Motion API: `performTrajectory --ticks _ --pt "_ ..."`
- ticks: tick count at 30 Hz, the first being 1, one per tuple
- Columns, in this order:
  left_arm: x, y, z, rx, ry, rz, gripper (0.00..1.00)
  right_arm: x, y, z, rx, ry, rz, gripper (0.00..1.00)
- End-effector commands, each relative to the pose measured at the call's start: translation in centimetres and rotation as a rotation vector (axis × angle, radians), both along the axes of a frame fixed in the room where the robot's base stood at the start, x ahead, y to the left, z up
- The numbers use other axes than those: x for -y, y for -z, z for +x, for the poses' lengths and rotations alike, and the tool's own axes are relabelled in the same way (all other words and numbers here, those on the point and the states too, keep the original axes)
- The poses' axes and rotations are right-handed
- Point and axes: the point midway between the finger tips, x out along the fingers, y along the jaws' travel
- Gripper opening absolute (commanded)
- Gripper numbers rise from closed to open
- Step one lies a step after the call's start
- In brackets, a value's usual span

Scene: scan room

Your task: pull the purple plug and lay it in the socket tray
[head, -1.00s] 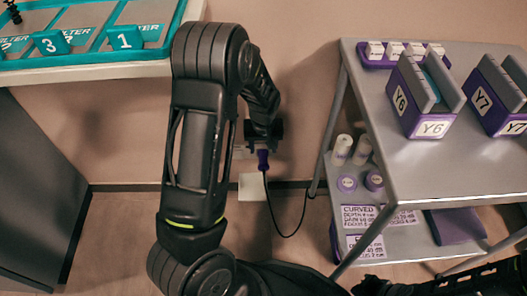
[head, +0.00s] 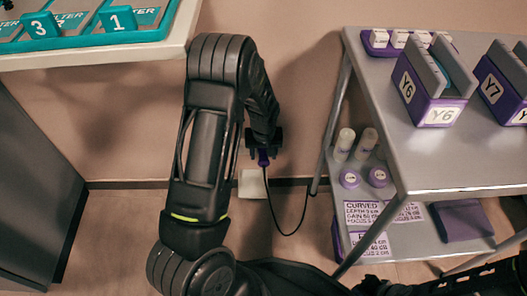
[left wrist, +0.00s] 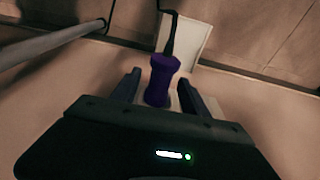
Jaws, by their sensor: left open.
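The purple plug (head: 263,158) is low by the wall, with a black cable hanging from its end. It also shows in the left wrist view (left wrist: 161,82). My left gripper (head: 263,143) is at the plug in the head view. In the left wrist view its two fingers (left wrist: 160,88) are apart, one on each side of the plug. I see no clear contact with it. My gripper hides the plug's inner end. I cannot tell which thing is the socket tray. My right gripper is not in view.
A pale square plate (head: 252,184) is behind the cable. A grey two-level cart (head: 440,170) stands at the right, with purple Y6 (head: 428,108) and Y7 (head: 500,98) holders on top. A table with a teal tray (head: 150,35) is at upper left. A dark cabinet (head: 35,190) is at left.

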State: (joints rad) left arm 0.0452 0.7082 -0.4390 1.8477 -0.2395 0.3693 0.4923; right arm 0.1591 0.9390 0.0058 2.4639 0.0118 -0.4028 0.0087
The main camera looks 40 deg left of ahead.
Motion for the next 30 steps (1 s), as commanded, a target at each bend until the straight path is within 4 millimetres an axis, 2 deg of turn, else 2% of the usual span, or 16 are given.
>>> performTrajectory --ticks 7,26,30 --pt "0.00 -0.01 0.02 0.000 0.000 0.000 0.52 0.00 -0.04 0.02 0.001 0.000 0.000 0.00" --pt "0.00 -0.02 0.01 0.000 0.000 0.000 0.00 0.01 -0.04 0.01 0.000 0.000 0.000 0.00" --pt "0.00 -0.02 0.01 0.000 0.000 0.000 0.00 0.01 -0.04 0.01 0.000 0.000 0.000 0.00"
